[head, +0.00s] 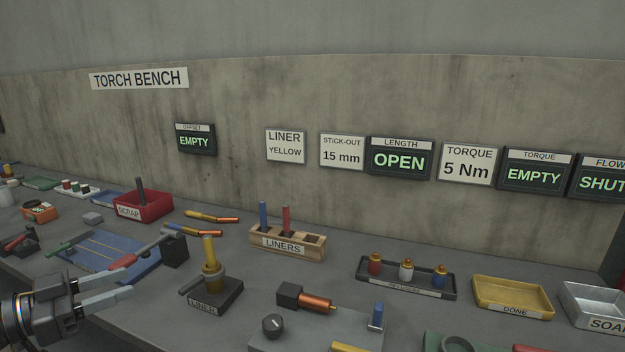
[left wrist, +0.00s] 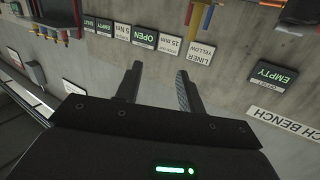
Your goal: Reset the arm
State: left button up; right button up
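My left gripper (head: 112,301) shows at the lower left of the head view, over the front of the bench. Its two fingers are apart with nothing between them. In the left wrist view the same gripper (left wrist: 158,85) has its fingers spread and empty, with the wall signs behind them upside down. My right gripper does not show in either view.
The bench holds a red scrap box (head: 155,205), a liners block (head: 270,246), a yellow rod in the liner stand (head: 228,298), a blue mat (head: 77,246), a dark tray (head: 365,279) and a yellow done tray (head: 480,301). A wall with signs stands behind.

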pick_arm(q)
jog(key=s+d+f+n+t+y, duration=0.2)
jog(key=f+n+y, duration=0.7)
jog(key=f, duration=1.5)
jog(key=s+d+f+g+y, duration=0.1)
jog(key=s+d+f+g, duration=0.3)
jog(key=s, duration=0.3)
jog(key=s+d+f+m+g+y, duration=0.1)
jog(key=s+f+g, duration=0.2)
jog(key=s+f, duration=0.3)
jog(key=s+d+f+g+y, duration=0.1)
jog(key=s+d+f+g, duration=0.25)
jog(key=s, duration=0.55)
notch_tip(320, 180, down, 26)
jog(key=a+g, duration=0.1)
jog(key=s+a+f+g, duration=0.1)
jog(key=s+a+f, duration=0.3)
jog(key=s+f, duration=1.2)
jog(key=shift+s+m, duration=0.3)
jog(key=shift+m, duration=0.1)
